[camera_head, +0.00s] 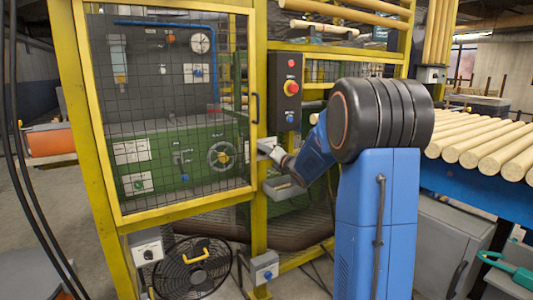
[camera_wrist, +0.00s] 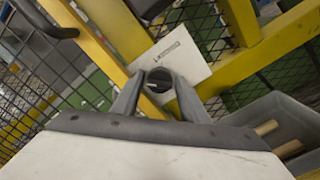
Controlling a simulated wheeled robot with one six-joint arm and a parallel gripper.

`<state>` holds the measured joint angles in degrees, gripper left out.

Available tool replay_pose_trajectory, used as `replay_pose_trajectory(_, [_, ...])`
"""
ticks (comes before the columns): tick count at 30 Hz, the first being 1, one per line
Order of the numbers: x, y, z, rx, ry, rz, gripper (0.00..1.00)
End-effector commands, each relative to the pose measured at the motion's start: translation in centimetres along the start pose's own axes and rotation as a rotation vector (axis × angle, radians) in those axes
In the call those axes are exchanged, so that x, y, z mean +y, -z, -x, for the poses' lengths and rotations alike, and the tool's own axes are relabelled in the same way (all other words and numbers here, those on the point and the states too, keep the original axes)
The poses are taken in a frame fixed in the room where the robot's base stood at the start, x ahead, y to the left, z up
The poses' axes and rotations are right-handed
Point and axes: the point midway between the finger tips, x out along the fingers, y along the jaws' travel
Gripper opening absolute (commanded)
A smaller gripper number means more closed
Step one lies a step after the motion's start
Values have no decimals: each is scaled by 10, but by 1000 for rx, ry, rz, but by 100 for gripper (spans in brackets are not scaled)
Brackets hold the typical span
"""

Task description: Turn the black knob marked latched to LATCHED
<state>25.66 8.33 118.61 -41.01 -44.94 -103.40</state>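The black knob (camera_wrist: 160,79) sits on a white plate (camera_wrist: 186,53) fixed to a yellow post, in the wrist view. Small print runs on the plate above the knob, too small to read. My gripper (camera_wrist: 161,84) has one finger on each side of the knob, and no clear gap shows between fingers and knob. The knob's pointer direction cannot be made out. In the head view my gripper (camera_head: 273,151) is at the yellow post right of the mesh door, and it hides the knob there.
A grey bin (camera_head: 284,187) hangs just below my gripper; the wrist view shows wooden pieces in it. The yellow mesh door (camera_head: 180,110) with a dark handle is to the left. Wooden rods (camera_head: 485,142) lie at right.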

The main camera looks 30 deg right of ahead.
Motion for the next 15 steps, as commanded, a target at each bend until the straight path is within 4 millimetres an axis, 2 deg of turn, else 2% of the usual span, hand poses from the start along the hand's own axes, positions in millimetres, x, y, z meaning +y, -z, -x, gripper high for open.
replay_pose_trajectory(11, [0, 0, -5, 0, 1, -1, 40])
replay_pose_trajectory(15, [0, 0, -5, 0, 1, -1, 9])
